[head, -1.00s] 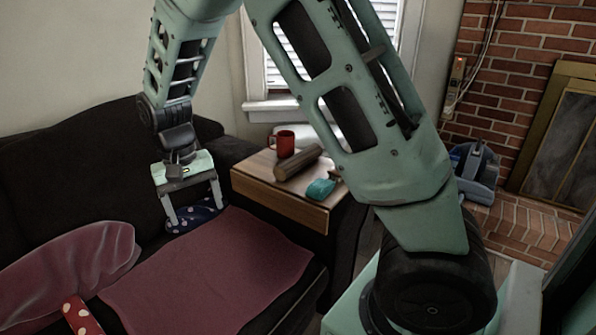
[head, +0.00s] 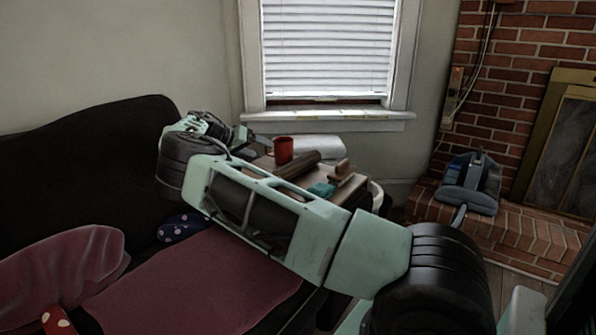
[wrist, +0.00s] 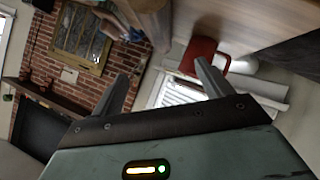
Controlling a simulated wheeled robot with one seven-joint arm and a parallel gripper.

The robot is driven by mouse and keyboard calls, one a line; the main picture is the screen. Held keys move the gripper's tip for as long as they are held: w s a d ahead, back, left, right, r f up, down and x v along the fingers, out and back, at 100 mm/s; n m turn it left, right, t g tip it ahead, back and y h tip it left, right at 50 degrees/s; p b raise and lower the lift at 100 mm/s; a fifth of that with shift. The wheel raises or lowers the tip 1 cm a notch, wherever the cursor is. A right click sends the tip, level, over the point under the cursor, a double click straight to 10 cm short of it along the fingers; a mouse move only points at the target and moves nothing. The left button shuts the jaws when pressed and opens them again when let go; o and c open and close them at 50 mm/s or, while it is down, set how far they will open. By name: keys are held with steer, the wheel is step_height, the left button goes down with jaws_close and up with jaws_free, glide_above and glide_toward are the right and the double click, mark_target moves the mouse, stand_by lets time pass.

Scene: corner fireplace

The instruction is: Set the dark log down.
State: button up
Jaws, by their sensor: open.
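The dark log (head: 299,165) lies on the wooden side table (head: 349,190), between the red mug (head: 283,149) and a teal item (head: 321,189). My arm hides the table's front part. In the wrist view my gripper (wrist: 163,86) is open with nothing between its fingers. The red mug (wrist: 199,54) shows beyond the right finger, and a dark brown shape at the right edge is probably the log (wrist: 292,55). My gripper is apart from the log.
A brown wooden item (head: 343,172) stands at the table's right side. The dark sofa (head: 90,150) with a maroon cover (head: 190,285) and a blue spotted cushion (head: 180,228) is at left. A blue-grey carrier (head: 468,183) sits on the brick hearth (head: 500,228).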

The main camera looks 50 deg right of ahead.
mark_target(291, 162)
steer(key=b+x, duration=0.1)
steer(key=x, duration=0.9)
steer(key=shift+d+f+b, duration=0.15)
steer(key=shift+f+b, duration=0.1)
steer(key=shift+b, duration=0.1)
steer(key=x, duration=0.2)
steer(key=b+x, duration=0.1)
steer(key=x, duration=0.1)
steer(key=shift+s+f, duration=0.2)
steer(key=shift+f, duration=0.1)
steer(key=shift+d+f, duration=0.15)
steer(key=shift+d, duration=0.15)
steer(key=shift+c, duration=0.4)
